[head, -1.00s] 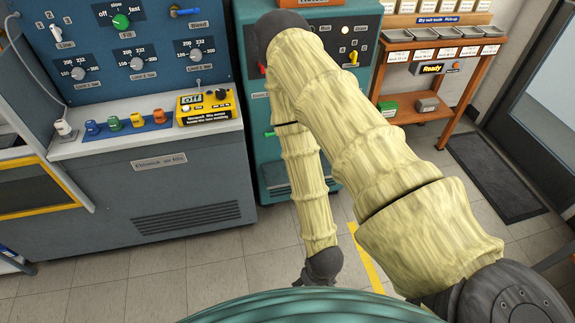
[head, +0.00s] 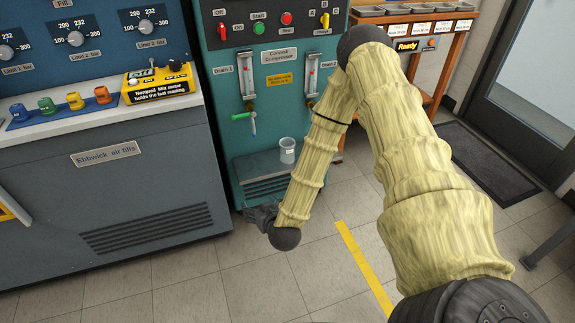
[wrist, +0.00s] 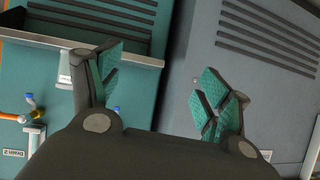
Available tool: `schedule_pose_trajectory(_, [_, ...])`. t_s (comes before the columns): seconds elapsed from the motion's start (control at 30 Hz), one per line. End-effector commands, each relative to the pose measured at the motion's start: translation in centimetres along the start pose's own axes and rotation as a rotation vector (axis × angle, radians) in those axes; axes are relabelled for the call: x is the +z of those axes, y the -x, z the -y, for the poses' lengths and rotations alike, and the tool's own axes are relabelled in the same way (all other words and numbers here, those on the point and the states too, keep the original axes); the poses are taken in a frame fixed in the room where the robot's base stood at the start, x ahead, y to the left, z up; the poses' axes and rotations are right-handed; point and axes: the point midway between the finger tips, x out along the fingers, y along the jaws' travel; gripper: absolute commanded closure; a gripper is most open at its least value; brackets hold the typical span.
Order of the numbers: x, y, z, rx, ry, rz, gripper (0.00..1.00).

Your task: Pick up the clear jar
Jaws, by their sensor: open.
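The clear jar (head: 287,150) stands upright on the ledge (head: 262,168) of the teal compressor in the head view, below the drain fittings. In the wrist view a small pale piece (wrist: 65,67) at the ledge, beside the left finger, looks like the jar, partly hidden.
The grey air fill cabinet (head: 120,205) stands close to the left of the compressor. A drain valve with a green handle (head: 240,117) hangs above the ledge, left of the jar. A wooden rack (head: 452,58) stands to the right. The tiled floor in front is clear.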

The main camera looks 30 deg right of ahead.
Motion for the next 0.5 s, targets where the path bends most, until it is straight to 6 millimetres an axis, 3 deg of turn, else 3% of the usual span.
schedule_pose_trajectory(0.03, [0.4,-1.9,-1.2,0.027,-0.009,-0.05,0.22])
schedule_pose_trajectory(0.2, [-2.1,-5.3,-5.2,0.13,-0.02,-0.217,0.22])
schedule_pose_trajectory(0.5, [-5.8,-8.2,-12.4,0.321,-0.032,-0.448,0.22])
